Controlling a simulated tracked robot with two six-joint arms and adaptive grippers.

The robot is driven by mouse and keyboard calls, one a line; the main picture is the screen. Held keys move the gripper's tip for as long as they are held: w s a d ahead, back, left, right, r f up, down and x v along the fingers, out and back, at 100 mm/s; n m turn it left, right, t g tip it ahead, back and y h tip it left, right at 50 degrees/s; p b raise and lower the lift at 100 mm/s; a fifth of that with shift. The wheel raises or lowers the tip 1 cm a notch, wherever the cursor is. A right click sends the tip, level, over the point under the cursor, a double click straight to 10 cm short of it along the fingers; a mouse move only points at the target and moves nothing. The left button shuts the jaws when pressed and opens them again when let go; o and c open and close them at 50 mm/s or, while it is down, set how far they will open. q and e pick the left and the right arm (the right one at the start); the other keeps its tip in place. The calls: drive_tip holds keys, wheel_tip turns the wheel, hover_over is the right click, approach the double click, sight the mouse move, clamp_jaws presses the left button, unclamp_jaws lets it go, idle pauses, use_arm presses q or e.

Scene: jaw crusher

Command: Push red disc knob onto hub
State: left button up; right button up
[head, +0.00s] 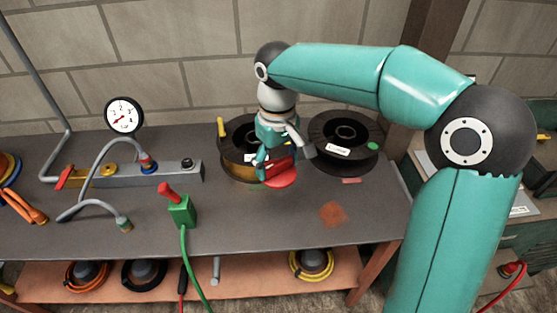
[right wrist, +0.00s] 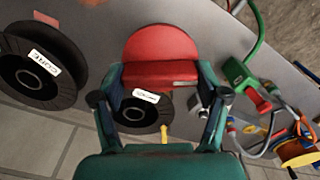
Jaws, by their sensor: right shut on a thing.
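The red disc knob (head: 282,180) is a flat round disc with a raised bar across it. My right gripper (head: 273,166) is shut on this bar, with the disc below the fingers in the head view. In the right wrist view the knob (right wrist: 160,45) sits between the two fingers (right wrist: 160,80). The knob is over the table in front of a black spool (head: 235,165) with a white label; I cannot tell whether it touches anything. I cannot make out for sure which part is the hub. My left gripper is not in view.
A second black spool (head: 345,158) stands to the right. A green box with a red lever (head: 182,209), a gauge (head: 124,116) and a grey manifold (head: 180,171) are to the left. The dark tabletop (head: 260,225) is clear in front, apart from an orange patch (head: 333,213).

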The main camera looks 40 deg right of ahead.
drive_tip(key=w+a+f, duration=0.1)
drive_tip(key=a+f, duration=0.1)
drive_tip(key=f, duration=0.3)
drive_tip(key=w+a+f, duration=0.2)
drive_tip(key=a+f, duration=0.1)
drive_tip(key=f, duration=0.2)
drive_tip(key=w+a+f, duration=0.2)
drive_tip(key=a+f, duration=0.1)
drive_tip(key=f, duration=0.2)
drive_tip(key=shift+a+f, duration=0.1)
drive_tip(key=shift+f, duration=0.15)
drive_tip(key=shift+s, duration=0.1)
